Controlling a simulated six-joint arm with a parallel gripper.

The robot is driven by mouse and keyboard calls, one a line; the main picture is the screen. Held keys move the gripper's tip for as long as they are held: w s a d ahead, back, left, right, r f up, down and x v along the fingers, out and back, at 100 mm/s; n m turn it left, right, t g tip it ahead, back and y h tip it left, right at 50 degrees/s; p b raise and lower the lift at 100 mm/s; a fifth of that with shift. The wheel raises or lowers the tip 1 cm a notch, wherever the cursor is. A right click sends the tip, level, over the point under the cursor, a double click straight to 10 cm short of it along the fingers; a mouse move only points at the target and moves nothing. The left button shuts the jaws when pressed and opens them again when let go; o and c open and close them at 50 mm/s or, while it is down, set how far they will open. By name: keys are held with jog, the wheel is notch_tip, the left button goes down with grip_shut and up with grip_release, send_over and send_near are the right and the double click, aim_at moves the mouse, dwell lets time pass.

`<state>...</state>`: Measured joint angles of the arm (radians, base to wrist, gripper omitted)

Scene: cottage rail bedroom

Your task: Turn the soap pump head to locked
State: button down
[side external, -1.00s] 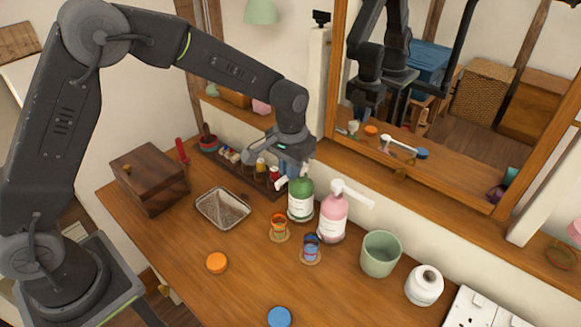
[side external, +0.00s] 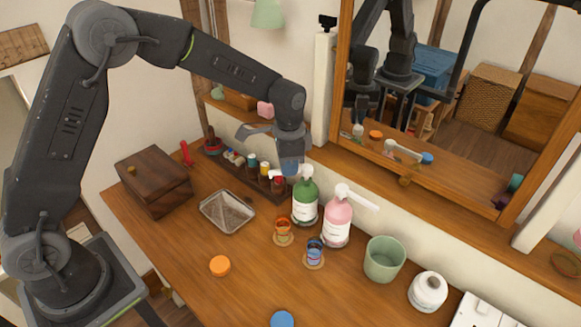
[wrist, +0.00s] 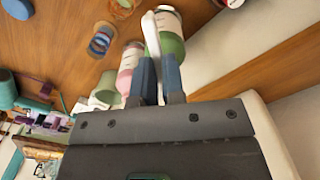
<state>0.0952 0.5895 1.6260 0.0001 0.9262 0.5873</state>
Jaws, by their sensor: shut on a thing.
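The green soap bottle (side external: 305,203) stands upright on the wooden counter near the wall, with a white pump head (side external: 305,171). My gripper (side external: 291,167) is at the top of this bottle, pointing down and shut on the white pump head. In the wrist view the long white nozzle (wrist: 151,35) passes between the two blue fingers (wrist: 157,68), over the green bottle (wrist: 171,43). The nozzle points left in the side view. The fingers and wrist hide part of the head. Any lock mark is too small to see.
A pink pump bottle (side external: 338,222) stands close on the right. Two small banded glasses (side external: 283,231) (side external: 314,250) stand in front. A metal tray (side external: 227,226), rack of small jars (side external: 255,170) and wooden box (side external: 153,182) are left; a green cup (side external: 384,259) is right. The front counter is mostly clear.

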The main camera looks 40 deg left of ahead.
jog(key=shift+w+a+m, duration=0.25)
jog(key=shift+w+m, duration=0.3)
jog(key=shift+m, duration=1.1)
jog(key=shift+w+a+m, duration=0.25)
jog(key=shift+w+m, duration=0.3)
jog(key=shift+m, duration=1.15)
jog(key=shift+w+a+m, duration=0.25)
jog(key=shift+w+m, duration=0.3)
jog(key=shift+m, duration=1.1)
jog(key=c, duration=1.2)
grip_release()
notch_tip(320, 180, up, 14)
